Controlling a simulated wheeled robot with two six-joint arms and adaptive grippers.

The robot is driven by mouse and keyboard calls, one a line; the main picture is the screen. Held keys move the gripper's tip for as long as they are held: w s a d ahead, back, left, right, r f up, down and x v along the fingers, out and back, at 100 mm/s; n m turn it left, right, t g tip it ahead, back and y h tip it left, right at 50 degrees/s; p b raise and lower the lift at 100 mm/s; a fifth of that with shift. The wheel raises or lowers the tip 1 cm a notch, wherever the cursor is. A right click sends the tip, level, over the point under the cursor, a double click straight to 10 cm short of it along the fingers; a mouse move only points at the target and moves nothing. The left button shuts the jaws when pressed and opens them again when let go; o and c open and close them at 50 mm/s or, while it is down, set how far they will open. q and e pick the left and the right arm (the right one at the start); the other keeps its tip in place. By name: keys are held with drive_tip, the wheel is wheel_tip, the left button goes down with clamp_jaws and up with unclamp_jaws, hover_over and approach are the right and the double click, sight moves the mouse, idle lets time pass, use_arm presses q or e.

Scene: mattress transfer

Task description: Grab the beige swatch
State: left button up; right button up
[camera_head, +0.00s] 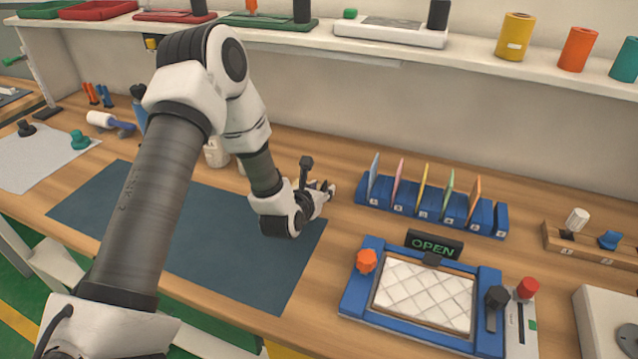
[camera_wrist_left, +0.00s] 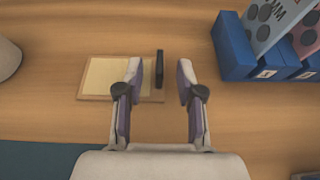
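A flat beige square that looks like the swatch (camera_wrist_left: 103,75) lies on a thin brown board (camera_wrist_left: 90,98) on the wooden table in the left wrist view. A small black upright piece (camera_wrist_left: 160,69) stands at the board's right end. My left gripper (camera_wrist_left: 160,80) is open and empty, with its left fingertip over the board's right part and its right fingertip over bare table. The beige square is mostly left of the gap between the fingers. In the head view my left gripper (camera_head: 325,190) is above the table, and I cannot make out the swatch there. My right gripper is not in view.
A blue slotted rack (camera_head: 430,212) with several coloured cards stands right of the gripper; its end also shows in the left wrist view (camera_wrist_left: 235,50). A blue-framed fixture (camera_head: 365,285) with a quilted white pad and an OPEN sign (camera_head: 434,243) is in front. A dark mat (camera_head: 100,205) lies left.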

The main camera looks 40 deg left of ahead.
sight(326, 182)
use_arm(q)
drive_tip(key=shift+w+r+p, duration=0.4)
drive_tip(key=shift+w+p, duration=0.1)
drive_tip(key=shift+p, duration=0.05)
drive_tip(key=x, duration=0.2)
drive_tip(key=p+x, duration=0.1)
drive_tip(key=x, duration=0.2)
drive_tip(key=shift+s+a+f, duration=0.1)
drive_tip(key=shift+s+f, duration=0.1)
drive_tip(key=shift+f, duration=0.1)
drive_tip(key=shift+s+r, duration=0.1)
drive_tip(key=shift+s, duration=0.05)
drive_tip(key=shift+s+r, duration=0.1)
drive_tip(key=c, duration=0.5)
clamp_jaws()
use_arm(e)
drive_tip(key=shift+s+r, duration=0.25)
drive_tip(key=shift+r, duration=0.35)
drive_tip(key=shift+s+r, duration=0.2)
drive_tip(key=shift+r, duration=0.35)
